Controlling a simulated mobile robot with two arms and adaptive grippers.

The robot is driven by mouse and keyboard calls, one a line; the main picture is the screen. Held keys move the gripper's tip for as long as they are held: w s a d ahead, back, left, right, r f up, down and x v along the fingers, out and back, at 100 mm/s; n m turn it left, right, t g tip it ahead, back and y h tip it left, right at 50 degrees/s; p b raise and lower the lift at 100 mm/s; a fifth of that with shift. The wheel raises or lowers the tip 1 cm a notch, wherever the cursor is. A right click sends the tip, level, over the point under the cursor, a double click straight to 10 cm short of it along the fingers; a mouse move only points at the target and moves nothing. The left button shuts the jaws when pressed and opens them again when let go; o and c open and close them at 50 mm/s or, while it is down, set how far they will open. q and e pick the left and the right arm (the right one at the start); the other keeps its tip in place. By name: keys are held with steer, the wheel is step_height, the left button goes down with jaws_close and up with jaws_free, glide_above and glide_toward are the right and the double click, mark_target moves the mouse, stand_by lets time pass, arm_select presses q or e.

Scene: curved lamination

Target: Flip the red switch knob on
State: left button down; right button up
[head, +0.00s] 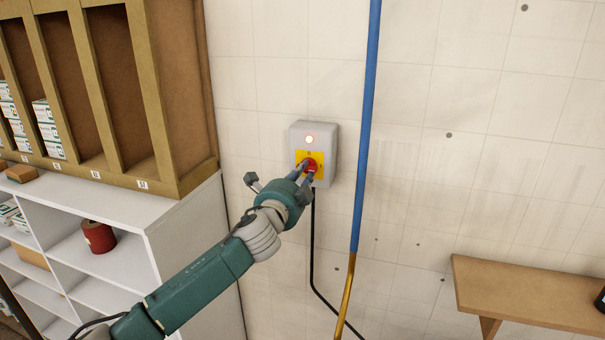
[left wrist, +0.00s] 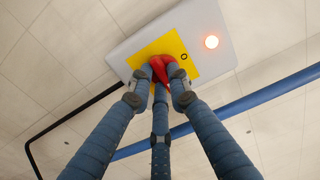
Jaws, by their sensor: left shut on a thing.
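The red switch knob (head: 311,165) sits on a yellow plate (head: 301,156) on the front of a grey wall box (head: 327,134). A round lamp (head: 309,139) above the plate glows reddish white. My left gripper (head: 306,168) reaches the knob from below left, and its fingers are shut around it. In the left wrist view, the fingers close on the red knob (left wrist: 158,68) against the yellow plate (left wrist: 189,54). The lit lamp (left wrist: 211,42) shows there too. The fingers hide part of the knob, so its exact angle is hard to tell. My right gripper is out of view.
A blue pipe (head: 366,120) runs up the wall right of the box. A black cable (head: 313,240) hangs below it. A white shelf unit (head: 185,225) with wooden compartments (head: 160,185) stands at left. A wooden wall shelf (head: 530,292) is at lower right.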

arm_select(q)
steer(key=shift+f, duration=0.1)
steer(key=c, duration=1.6)
jaws_free()
steer(key=shift+c, duration=0.2)
steer(key=v, duration=1.2)
